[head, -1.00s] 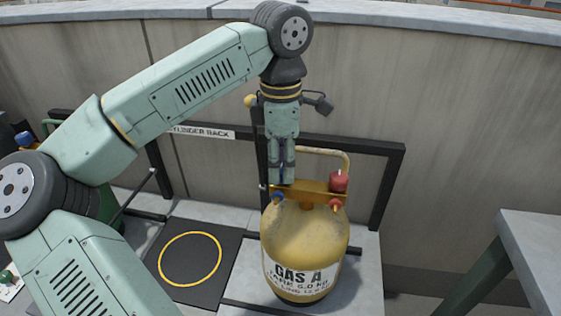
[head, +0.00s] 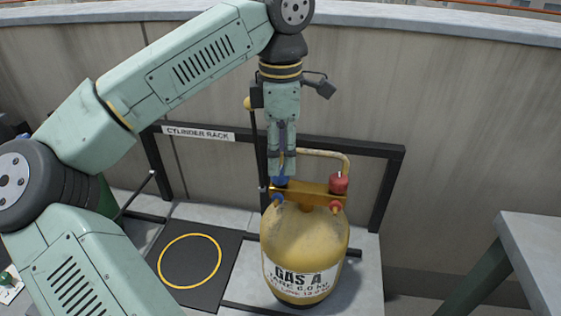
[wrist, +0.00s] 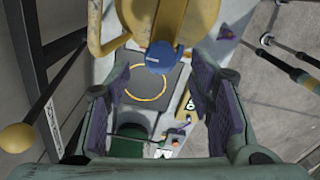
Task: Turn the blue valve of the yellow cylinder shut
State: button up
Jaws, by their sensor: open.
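The yellow cylinder (head: 304,245), labelled GAS A, stands upright on the floor at the rack. Its blue valve (head: 281,182) is on the left of the brass crossbar, and a red valve (head: 339,183) is on the right. My gripper (head: 282,173) points down just above the blue valve, open and empty. In the wrist view the blue valve (wrist: 161,57) shows as a round cap near the top, between the lines of the two spread fingers and apart from both. How far the valve is turned cannot be told.
A black rack (head: 385,185) with a CYLINDER RACK label (head: 198,132) runs behind, against the wall. A yellow curved pipe (head: 325,153) rises behind the valves. A black mat (head: 222,244) with a yellow ring lies left, empty. A grey table (head: 535,235) stands right.

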notch_tip(320, 180, up, 9)
jog(key=shift+f, duration=0.2)
